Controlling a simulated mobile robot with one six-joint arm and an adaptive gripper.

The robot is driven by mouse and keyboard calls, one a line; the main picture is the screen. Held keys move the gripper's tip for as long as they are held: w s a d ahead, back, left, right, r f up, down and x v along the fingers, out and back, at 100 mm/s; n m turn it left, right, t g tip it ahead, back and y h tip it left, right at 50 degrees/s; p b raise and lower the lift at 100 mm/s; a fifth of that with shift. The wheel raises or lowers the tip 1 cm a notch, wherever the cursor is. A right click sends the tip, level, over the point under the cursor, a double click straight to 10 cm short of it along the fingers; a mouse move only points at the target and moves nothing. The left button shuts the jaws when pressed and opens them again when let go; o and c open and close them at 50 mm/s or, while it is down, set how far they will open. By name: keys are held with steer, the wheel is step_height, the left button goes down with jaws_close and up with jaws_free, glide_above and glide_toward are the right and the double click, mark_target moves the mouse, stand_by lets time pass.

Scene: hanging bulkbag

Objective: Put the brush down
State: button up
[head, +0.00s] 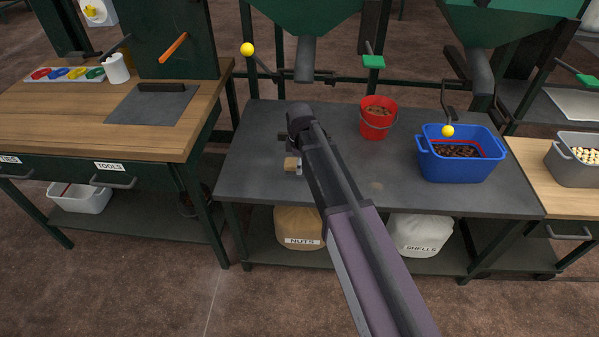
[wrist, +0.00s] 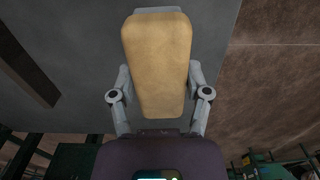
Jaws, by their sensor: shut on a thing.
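The brush shows in the wrist view as a tan, wood-coloured block (wrist: 157,55), wide at the far end. My gripper (wrist: 159,75) is shut on it, with one grey finger on each side. In the head view only a small tan part of the brush (head: 291,163) shows beside my arm. My gripper (head: 300,178) is mostly hidden behind the arm there. Both are over the left part of the grey workbench (head: 260,145). Bristles are not visible, and I cannot tell whether the brush touches the bench top.
A red bucket (head: 376,118) and a blue crate (head: 460,168) with dark contents stand to the right on the bench. Green hoppers (head: 305,15) with spouts hang above the back edge. A wooden tool bench (head: 80,130) stands left, across a gap. The bench's left front is clear.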

steer(key=shift+f, duration=0.15)
steer(key=shift+f+b, duration=1.65)
steer(key=shift+b, duration=0.15)
steer(key=shift+f, duration=0.1)
steer(key=o, duration=1)
step_height(320, 180, up, 12)
steer(key=p, duration=1.2)
steer(key=shift+r, duration=0.2)
